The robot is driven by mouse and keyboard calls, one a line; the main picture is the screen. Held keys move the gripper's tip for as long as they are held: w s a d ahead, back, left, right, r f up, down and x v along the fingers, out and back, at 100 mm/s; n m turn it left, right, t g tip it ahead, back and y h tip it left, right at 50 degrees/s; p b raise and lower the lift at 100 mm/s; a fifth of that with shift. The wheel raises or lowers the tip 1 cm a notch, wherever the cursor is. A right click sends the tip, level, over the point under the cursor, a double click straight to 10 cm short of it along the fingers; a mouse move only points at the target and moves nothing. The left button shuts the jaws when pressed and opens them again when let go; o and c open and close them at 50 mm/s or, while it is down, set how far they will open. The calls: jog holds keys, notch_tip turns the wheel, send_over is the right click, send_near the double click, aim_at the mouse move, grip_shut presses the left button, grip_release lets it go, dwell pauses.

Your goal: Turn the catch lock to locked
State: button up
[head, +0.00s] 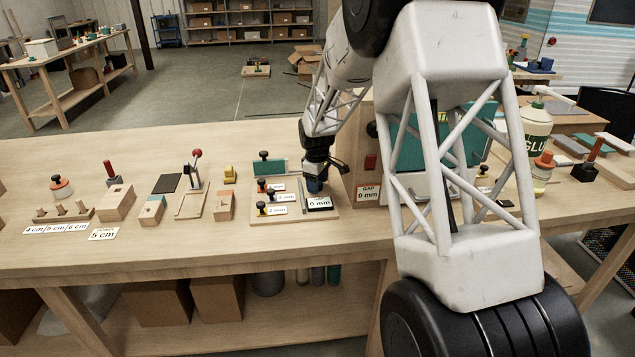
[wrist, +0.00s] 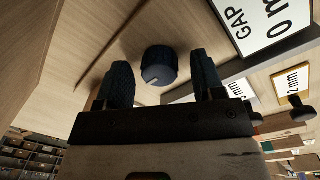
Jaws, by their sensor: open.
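A round dark blue-grey knob (wrist: 158,64) with a short pale line on its face stands at a wooden surface in the wrist view. It looks like the catch lock; I see no lock labels, so I cannot tell its setting. My gripper (wrist: 163,78) is open, with one dark finger on each side of the knob and gaps showing between. In the head view my gripper (head: 316,178) points down over the right part of a wooden board (head: 262,220), and its fingers mostly hide the knob.
Small cards (head: 319,203) and black-knobbed pieces (head: 262,208) lie close beside my gripper. A green block (head: 269,168) stands behind. The bench front (head: 190,250) is clear.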

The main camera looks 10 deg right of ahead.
jog(key=c, duration=0.9)
jog(key=shift+m, duration=0.4)
jog(key=m, duration=1.2)
jog(key=shift+m+g, duration=0.3)
jog(key=shift+g, duration=0.1)
jog(key=shift+w+a+m, duration=0.1)
jog(key=shift+m, duration=2.2)
